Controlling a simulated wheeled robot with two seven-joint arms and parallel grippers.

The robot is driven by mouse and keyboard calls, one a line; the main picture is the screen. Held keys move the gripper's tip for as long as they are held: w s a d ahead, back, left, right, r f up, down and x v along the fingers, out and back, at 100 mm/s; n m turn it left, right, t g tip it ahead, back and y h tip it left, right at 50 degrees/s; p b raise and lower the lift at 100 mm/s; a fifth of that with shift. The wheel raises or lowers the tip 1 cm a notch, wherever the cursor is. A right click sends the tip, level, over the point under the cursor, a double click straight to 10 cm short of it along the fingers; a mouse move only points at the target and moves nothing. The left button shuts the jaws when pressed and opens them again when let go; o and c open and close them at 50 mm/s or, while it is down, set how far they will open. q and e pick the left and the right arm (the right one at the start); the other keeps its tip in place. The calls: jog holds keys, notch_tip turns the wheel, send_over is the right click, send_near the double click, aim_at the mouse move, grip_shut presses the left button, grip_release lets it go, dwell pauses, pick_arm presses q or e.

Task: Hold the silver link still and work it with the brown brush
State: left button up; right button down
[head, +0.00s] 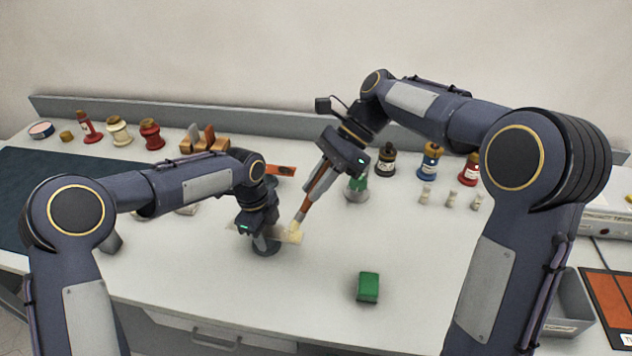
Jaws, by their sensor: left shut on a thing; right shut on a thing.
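The brown brush (319,184) is in my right gripper (332,166), which is shut on its handle. The brush slants down to the left, and its pale bristles (295,228) are at the right end of a pale flat bar. I take this bar to be the silver link (287,238); whether the bristles press on it is hard to tell. My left gripper (257,228) is shut on the link from above and hides much of it. A dark round piece (267,249) shows just under the link and the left gripper.
A green block (368,287) lies at the front right. Several bottles stand at the back, including a blue one (431,160) and a red one (151,134). A dark mat (40,190) covers the left. A grey bin (570,305) is at the right. The front middle is clear.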

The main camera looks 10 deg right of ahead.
jog(key=a+f, duration=0.1)
jog(key=f, duration=0.2)
jog(key=w+a+f, duration=0.1)
jog(key=f, duration=0.3)
jog(key=a+f, duration=0.1)
jog(key=f, duration=0.2)
jog(key=shift+w+a+f, duration=0.4)
jog(key=s+d, duration=0.2)
jog(key=d, duration=0.2)
notch_tip(320, 180, up, 11)
jog(key=shift+w+a+r, duration=0.1)
dwell(0.5)
